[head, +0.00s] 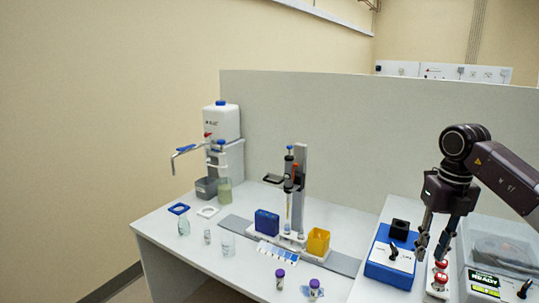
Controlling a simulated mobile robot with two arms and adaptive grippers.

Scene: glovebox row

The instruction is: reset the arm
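My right gripper (432,246) hangs from the arm that comes in from the right, with its fingers pointing down. Its two fingers stand apart with a gap between them, and I see nothing held in it. It shows between a blue device (392,270) with a black top and a post with red buttons (440,272). I cannot tell whether the fingertips touch anything. My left gripper is not in view.
The white bench (190,262) holds a pipette stand (299,190), a blue rack (266,222), a yellow box (318,241), purple-capped vials (280,279) and glassware (228,246). A large dispenser (222,122) stands behind. A grey partition (370,130) closes the back. A clear-lidded machine (500,250) stands right.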

